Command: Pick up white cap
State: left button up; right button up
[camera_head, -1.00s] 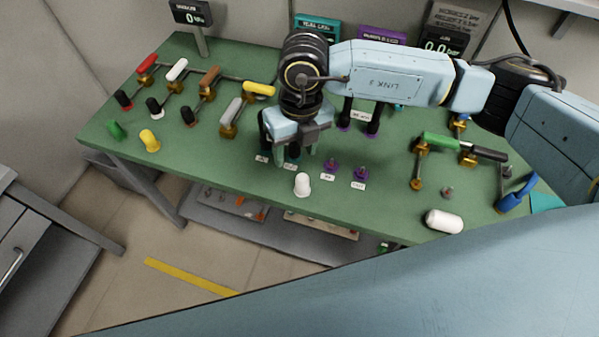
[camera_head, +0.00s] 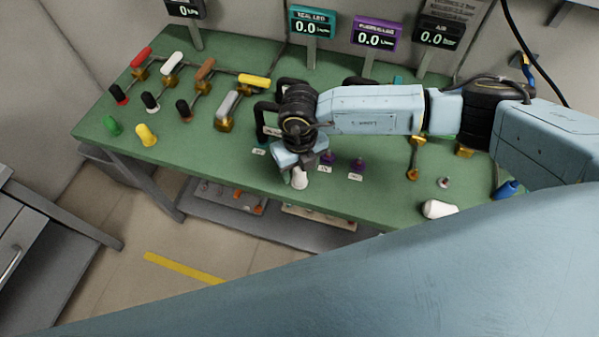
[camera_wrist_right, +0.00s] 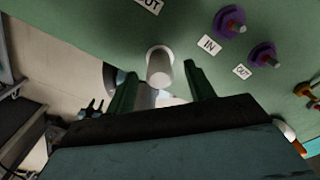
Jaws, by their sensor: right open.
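The white cap (camera_head: 299,180) stands near the front edge of the green table, partly hidden by my right gripper in the head view. My right gripper (camera_head: 299,170) is directly above and behind it, pointing down. In the right wrist view the white cap (camera_wrist_right: 159,68) lies between the two green fingers of the open right gripper (camera_wrist_right: 160,72), with gaps visible on both sides. My left gripper is not in view.
A larger white cylinder (camera_head: 439,209) lies near the table's front right. Purple fittings (camera_head: 357,166) stand just right of the gripper. Displays line the back.

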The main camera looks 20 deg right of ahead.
jog(key=shift+f, duration=0.5)
jog(key=shift+c, duration=0.2)
jog(key=c, duration=0.9)
notch_tip(320, 180, up, 10)
jog(key=shift+r, duration=0.1)
